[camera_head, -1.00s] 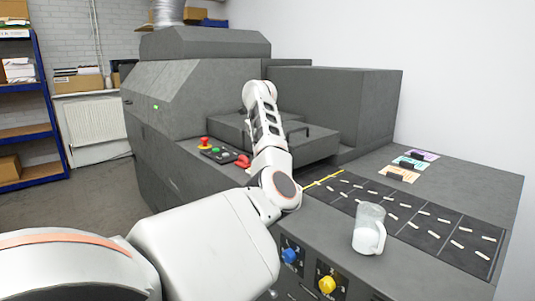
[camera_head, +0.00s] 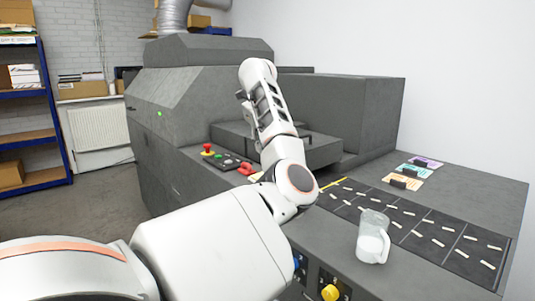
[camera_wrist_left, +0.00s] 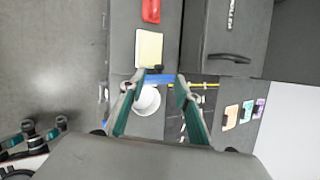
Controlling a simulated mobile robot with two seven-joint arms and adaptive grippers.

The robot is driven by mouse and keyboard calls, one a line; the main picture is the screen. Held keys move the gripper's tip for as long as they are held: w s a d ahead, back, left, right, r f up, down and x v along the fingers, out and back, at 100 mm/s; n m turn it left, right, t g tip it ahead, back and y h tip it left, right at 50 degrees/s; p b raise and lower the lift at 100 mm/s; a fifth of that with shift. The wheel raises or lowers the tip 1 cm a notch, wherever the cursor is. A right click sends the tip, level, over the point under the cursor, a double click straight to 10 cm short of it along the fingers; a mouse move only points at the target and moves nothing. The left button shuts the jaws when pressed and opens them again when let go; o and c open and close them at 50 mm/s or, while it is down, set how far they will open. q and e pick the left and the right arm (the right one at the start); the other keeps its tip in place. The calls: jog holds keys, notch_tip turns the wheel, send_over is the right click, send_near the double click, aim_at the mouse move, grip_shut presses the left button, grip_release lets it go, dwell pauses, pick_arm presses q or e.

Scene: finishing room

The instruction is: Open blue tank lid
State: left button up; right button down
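A blue knob (camera_head: 299,262) on the front panel shows partly behind my left arm in the head view; I cannot tell for sure whether it is the tank lid. A blue strip (camera_wrist_left: 160,78) lies beyond the jug in the left wrist view, in line with the space between my left fingertips. My left gripper (camera_wrist_left: 159,76) is open and empty above the machine top; its fingers are not clear in the head view. My right gripper (camera_wrist_left: 45,124) shows small over the floor at lower left of the wrist view, fingers apart.
A white jug (camera_head: 372,238) stands by the dark mat (camera_head: 425,220). A yellow knob (camera_head: 330,292) is on the front panel. A red handle (camera_head: 246,168) and pale yellow pad (camera_wrist_left: 149,48) lie on the machine. Coloured cards (camera_head: 405,182) lie at right.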

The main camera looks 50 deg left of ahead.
pick_arm(q)
jog(key=shift+v, duration=1.5)
jog(key=shift+f, duration=0.1)
